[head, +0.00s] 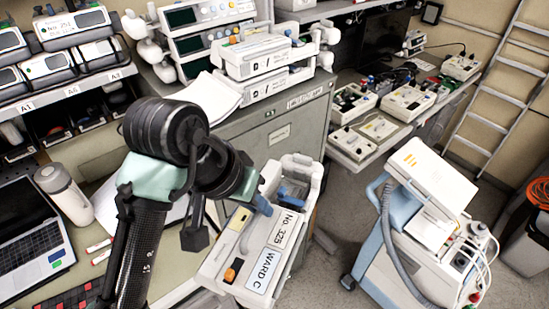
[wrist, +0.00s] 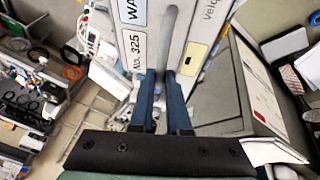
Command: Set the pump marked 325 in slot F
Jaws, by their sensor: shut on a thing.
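The pump marked 325 (head: 262,250) is a white unit with "No. 325" and "WARD C" labels, a yellow panel and an orange knob. It is in front of the grey cabinet, apparently off the bench. My gripper (head: 272,203) is shut on it, its blue fingers at the pump's handle end. In the wrist view the pump (wrist: 134,22) lies beyond the fingertips of my gripper (wrist: 165,80), with its labels showing. The exact grip contact is partly hidden. I cannot make out a slot marked F.
A laptop (head: 28,245) and a bottle (head: 63,195) stand on the left bench. A wheeled machine (head: 420,235) stands at right. Open floor lies between it and the cabinet (head: 275,125).

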